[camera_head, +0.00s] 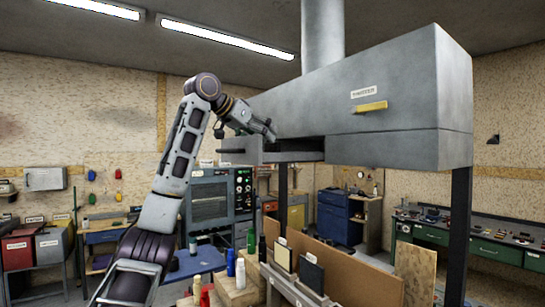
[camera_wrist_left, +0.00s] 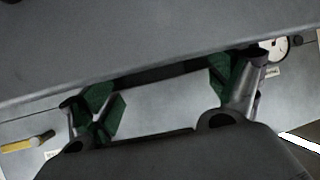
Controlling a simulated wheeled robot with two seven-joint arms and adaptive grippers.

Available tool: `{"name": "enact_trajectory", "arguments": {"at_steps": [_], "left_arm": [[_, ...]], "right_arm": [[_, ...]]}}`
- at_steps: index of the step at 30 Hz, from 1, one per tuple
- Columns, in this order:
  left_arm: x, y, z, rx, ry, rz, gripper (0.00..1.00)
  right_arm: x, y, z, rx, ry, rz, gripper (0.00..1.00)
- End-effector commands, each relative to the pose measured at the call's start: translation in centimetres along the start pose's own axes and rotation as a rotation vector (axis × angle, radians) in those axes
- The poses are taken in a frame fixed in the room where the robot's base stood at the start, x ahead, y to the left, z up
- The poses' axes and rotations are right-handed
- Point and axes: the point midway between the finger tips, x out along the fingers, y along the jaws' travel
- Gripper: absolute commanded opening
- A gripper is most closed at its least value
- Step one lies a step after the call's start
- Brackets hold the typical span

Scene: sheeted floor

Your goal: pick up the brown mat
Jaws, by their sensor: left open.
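I cannot make out a brown mat for sure in either view. A flat brown panel (camera_head: 345,265) stands upright at the lower middle of the head view, and I cannot tell whether it is a mat or a board. My left gripper (camera_head: 270,132) is raised at the left end of a big grey hood. In the left wrist view its two green-padded fingers (camera_wrist_left: 168,88) are spread apart with nothing between them, in front of grey metal. My right gripper is in neither view.
The grey hood (camera_head: 400,110) with a yellow handle (camera_head: 371,106) fills the upper right, on dark posts (camera_head: 458,225). A rack with dark panels (camera_head: 311,272) and several bottles (camera_head: 240,273) stands low in front. A green-drawered bench (camera_head: 475,247) is at right.

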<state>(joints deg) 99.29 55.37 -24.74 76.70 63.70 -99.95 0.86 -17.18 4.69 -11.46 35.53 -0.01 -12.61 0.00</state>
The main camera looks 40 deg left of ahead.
Motion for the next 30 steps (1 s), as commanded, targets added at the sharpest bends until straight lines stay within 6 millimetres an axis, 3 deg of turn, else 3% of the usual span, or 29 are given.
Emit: {"name": "enact_trajectory", "arguments": {"at_steps": [15, 30], "left_arm": [[4.7, 0.2, 0.1, 0.000, -0.003, 0.000, 0.90], [4.8, 0.2, 0.1, 0.000, -0.001, 0.000, 0.90]], "right_arm": [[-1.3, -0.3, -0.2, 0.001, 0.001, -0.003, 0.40], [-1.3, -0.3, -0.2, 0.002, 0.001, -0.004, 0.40]]}}
